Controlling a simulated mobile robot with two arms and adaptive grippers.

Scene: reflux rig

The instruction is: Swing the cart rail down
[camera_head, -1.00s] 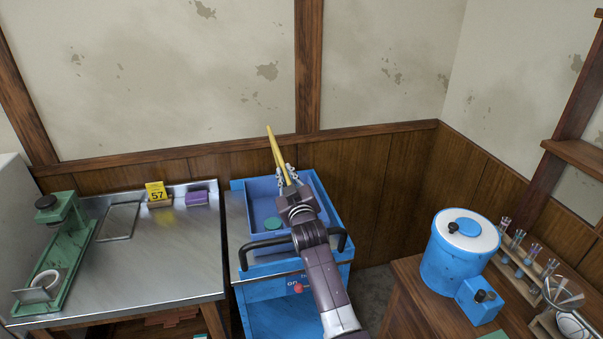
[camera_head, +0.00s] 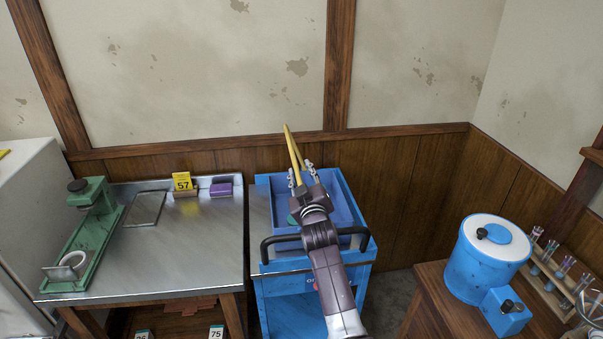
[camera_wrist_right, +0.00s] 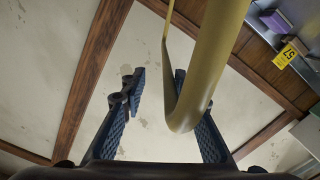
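The blue cart (camera_head: 351,246) stands by the back wall. A yellow bar, which looks like the cart rail (camera_head: 289,138), stands raised and slightly tilted above the cart's top tray. My right gripper (camera_head: 300,172) is over the tray at the rail. In the right wrist view the rail (camera_wrist_right: 217,52) is a thick yellow tube with a bend at its near end, close to the right-hand finger. The two fingers (camera_wrist_right: 166,92) are apart; contact with the rail cannot be told. The rail's lower end is hidden by my arm. My left gripper is out of view.
A steel table (camera_head: 190,245) with a green stand (camera_head: 95,215), a yellow 57 card (camera_head: 182,181) and a purple block (camera_head: 221,189) is left of the cart. A wooden table with a blue container (camera_head: 485,265) and test tubes is at right. The wall behind is close.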

